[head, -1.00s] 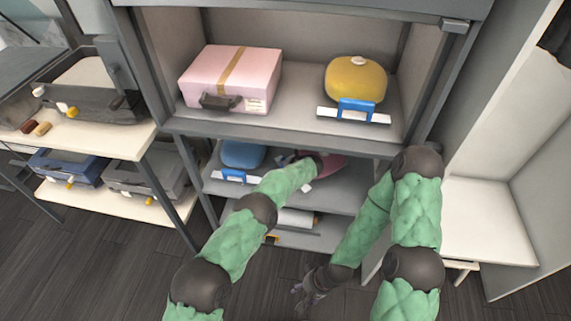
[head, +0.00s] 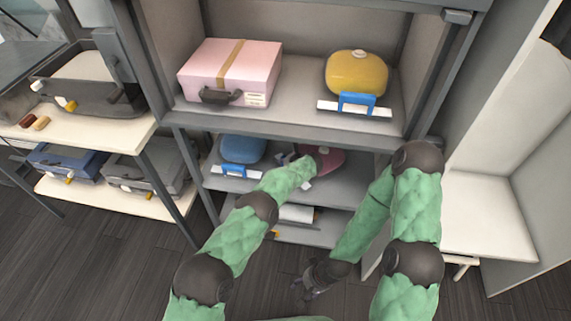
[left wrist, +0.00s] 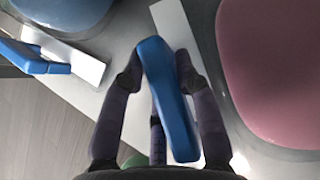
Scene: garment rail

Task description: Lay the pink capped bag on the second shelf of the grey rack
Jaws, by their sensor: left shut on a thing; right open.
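The pink capped bag (head: 325,158) is on the second shelf (head: 345,195) of the grey rack, partly hidden behind my left arm in the head view. It fills the right side of the left wrist view (left wrist: 275,65), resting on or just over the grey shelf surface. My left gripper (left wrist: 158,75) is shut on a blue handle (left wrist: 168,100), beside the pink bag. In the head view the left fingers are hidden by the arm. My right gripper (head: 312,282) is open and empty, low in front of the rack.
A blue bag (head: 242,149) with a blue handle sits left on the same shelf. A pink case (head: 230,72) and a yellow bag (head: 356,72) stand on the shelf above. A side table (head: 90,135) with cases is at left. White shelving (head: 490,215) is at right.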

